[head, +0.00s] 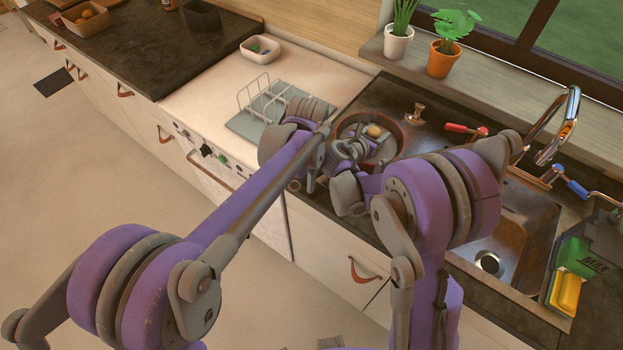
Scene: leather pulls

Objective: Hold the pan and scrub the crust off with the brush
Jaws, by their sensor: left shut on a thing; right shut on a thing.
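The pan (391,157), round with a reddish-brown rim and grey inside, sits on the dark counter left of the sink. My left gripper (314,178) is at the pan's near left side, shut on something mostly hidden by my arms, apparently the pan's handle. My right gripper (358,150) is over the pan's near left part, shut on what seems to be the brush. A small tan round piece (374,131) shows inside the pan; I cannot tell whether it is part of the brush or crust. The brush's bristles are hidden.
A wire rack on a grey mat (252,124) and a white dish (261,50) lie left of the pan. The sink (515,225) with its tap (570,115) is to the right. A yellow sponge (566,292) is at the sink's right edge. Potted plants (444,60) stand on the sill behind.

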